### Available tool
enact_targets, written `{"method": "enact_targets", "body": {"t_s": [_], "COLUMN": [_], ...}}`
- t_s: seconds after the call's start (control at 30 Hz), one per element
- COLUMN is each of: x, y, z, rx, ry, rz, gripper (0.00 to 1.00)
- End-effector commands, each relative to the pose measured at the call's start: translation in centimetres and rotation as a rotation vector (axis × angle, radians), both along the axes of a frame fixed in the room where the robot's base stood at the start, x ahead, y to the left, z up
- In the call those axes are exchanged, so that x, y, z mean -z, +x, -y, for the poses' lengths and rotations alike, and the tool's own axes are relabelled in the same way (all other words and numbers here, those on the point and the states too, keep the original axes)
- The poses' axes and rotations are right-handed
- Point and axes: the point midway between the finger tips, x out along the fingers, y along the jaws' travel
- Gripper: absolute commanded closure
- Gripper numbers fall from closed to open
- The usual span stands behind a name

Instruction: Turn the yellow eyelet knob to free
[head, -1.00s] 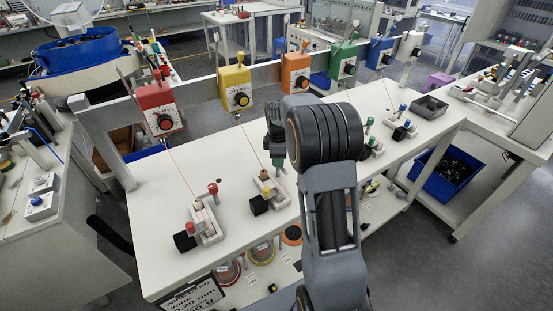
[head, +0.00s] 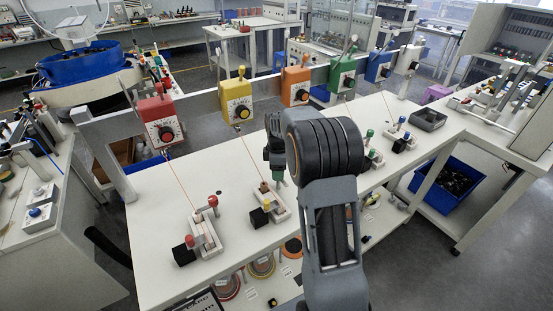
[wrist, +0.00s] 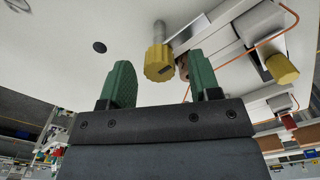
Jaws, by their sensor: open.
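In the wrist view, a ribbed yellow knob (wrist: 159,62) on a silver post lies in line with the gap between the green fingertips of my gripper (wrist: 161,74). The fingers stand apart on either side of it, the right one closer. I cannot tell how far beyond the tips the knob is. A second yellow knob (wrist: 282,68) sits on a pale block to the right. In the head view, my gripper (head: 275,176) points down over the table, just behind the small yellow-knobbed fixture (head: 282,215). Its yellow knob (head: 266,205) stands beside a black block.
A yellow box with a dial (head: 236,99) hangs on the rail, and a thin orange wire runs down from it. A red-knobbed fixture (head: 206,242) stands to the left and a green-knobbed one (head: 371,156) to the right. The table (head: 150,235) is bare at front left.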

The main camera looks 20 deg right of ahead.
Motion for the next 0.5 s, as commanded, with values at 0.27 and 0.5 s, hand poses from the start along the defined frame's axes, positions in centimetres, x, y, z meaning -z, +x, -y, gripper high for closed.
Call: {"method": "enact_targets", "body": {"t_s": [0.27, 0.5], "x": [-5.0, -9.7], "y": [0.0, 0.0], "z": [0.0, 0.0], "rx": [0.000, 0.001], "ry": [-0.002, -0.001], "rz": [0.006, 0.004], "gripper": [0.43, 0.43]}}
